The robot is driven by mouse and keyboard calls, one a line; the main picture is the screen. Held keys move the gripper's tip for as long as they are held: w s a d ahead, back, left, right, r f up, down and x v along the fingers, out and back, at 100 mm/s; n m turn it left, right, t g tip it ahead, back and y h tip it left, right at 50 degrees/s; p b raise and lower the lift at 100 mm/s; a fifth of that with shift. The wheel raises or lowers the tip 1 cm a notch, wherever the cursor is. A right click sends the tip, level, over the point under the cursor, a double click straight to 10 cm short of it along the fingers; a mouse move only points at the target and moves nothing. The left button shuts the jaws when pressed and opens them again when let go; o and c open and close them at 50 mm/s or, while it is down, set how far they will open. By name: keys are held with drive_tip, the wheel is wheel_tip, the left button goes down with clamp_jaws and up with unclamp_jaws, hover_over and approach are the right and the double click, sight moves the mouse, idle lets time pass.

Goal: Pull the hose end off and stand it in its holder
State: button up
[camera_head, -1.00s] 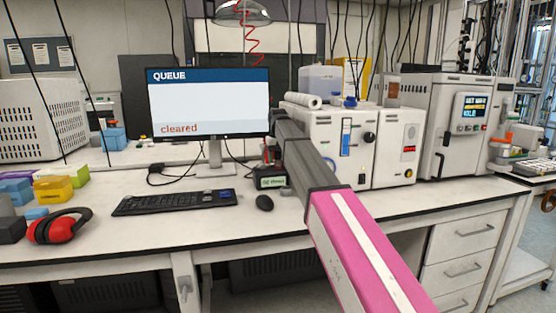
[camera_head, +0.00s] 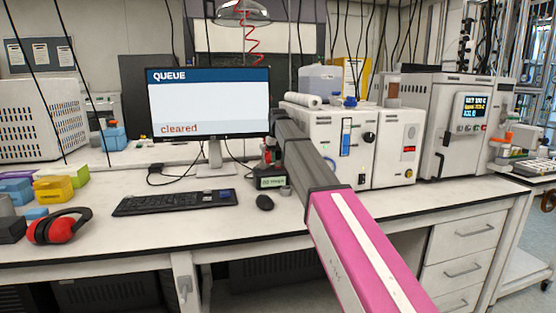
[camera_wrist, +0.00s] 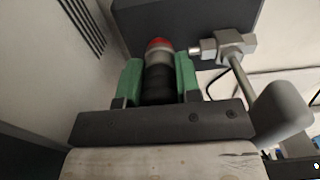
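In the wrist view, my gripper (camera_wrist: 159,80) has its two green fingers on either side of a black ribbed cylinder (camera_wrist: 159,86) with a grey collar and a red tip, which looks like the hose end. No gap shows between the fingers and it, so they look shut on it. A metal fitting with a tube (camera_wrist: 235,45) is just right of the red tip, in front of a dark panel (camera_wrist: 200,14). In the head view, my arm hides most of the gripper. A small dark unit with a pale green label (camera_head: 272,182) stands beside it on the bench. A small grey cup-like piece (camera_head: 286,190), possibly the holder, is next to that unit.
A monitor (camera_head: 208,105) reads "QUEUE" and "cleared". A keyboard (camera_head: 175,202) and mouse (camera_head: 265,202) lie in front of it. White instruments (camera_head: 335,140) stand close behind my arm. Red ear defenders (camera_head: 58,226) and coloured blocks are at left. The front bench strip is mostly clear.

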clamp_jaws()
drive_tip(key=shift+r, duration=0.25)
drive_tip(key=shift+r, duration=2.8)
